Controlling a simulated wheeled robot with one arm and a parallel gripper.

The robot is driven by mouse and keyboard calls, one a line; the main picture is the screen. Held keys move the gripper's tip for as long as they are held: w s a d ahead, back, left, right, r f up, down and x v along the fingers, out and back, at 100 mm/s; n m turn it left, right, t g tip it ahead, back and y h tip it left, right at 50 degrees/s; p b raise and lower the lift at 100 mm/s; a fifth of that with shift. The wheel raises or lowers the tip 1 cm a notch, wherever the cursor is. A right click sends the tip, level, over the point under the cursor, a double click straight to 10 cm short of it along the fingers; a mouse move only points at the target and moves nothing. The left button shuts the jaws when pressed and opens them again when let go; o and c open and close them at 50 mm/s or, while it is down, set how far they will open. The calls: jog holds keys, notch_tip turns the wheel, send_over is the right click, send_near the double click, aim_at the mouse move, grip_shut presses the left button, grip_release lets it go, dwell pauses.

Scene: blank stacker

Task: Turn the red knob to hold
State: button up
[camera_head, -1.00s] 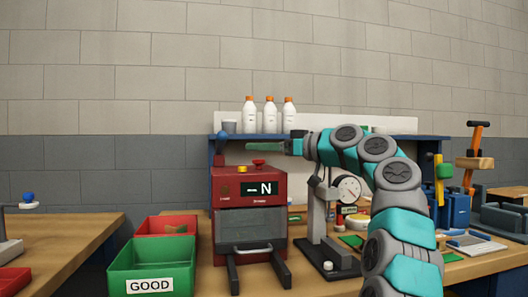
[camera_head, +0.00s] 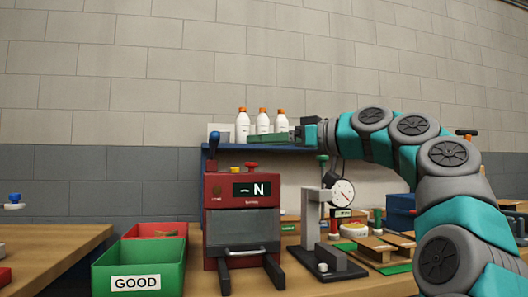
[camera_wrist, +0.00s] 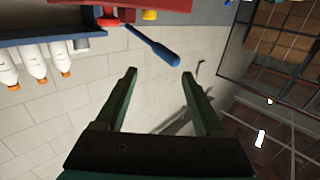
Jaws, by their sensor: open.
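The red machine (camera_head: 245,190) stands on the workbench, its display reading "-N". The red knob (camera_head: 252,165) sits on its top right; it also shows at the upper edge of the wrist view (camera_wrist: 108,20). A yellow knob (camera_wrist: 149,14) is beside it. My gripper (camera_head: 279,138) is above and to the right of the red knob in the head view, its green fingers pointing left. In the wrist view my gripper (camera_wrist: 159,74) is open with nothing between its fingers. The knob's setting cannot be read.
A blue-handled lever (camera_wrist: 152,45) rises from the machine near the fingertips. White bottles with orange caps (camera_head: 262,123) stand on the blue shelf behind. A green bin marked GOOD (camera_head: 140,283) and a red bin (camera_head: 155,231) are at left. A dial gauge (camera_head: 342,193) stands at right.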

jog(key=shift+s+d+r+b, duration=0.1)
jog(key=shift+s+d+b, duration=0.2)
jog(key=shift+s, duration=0.75)
jog(key=shift+s+d+r+b, duration=0.15)
jog(key=shift+s+d, duration=0.1)
jog(key=shift+s, duration=0.75)
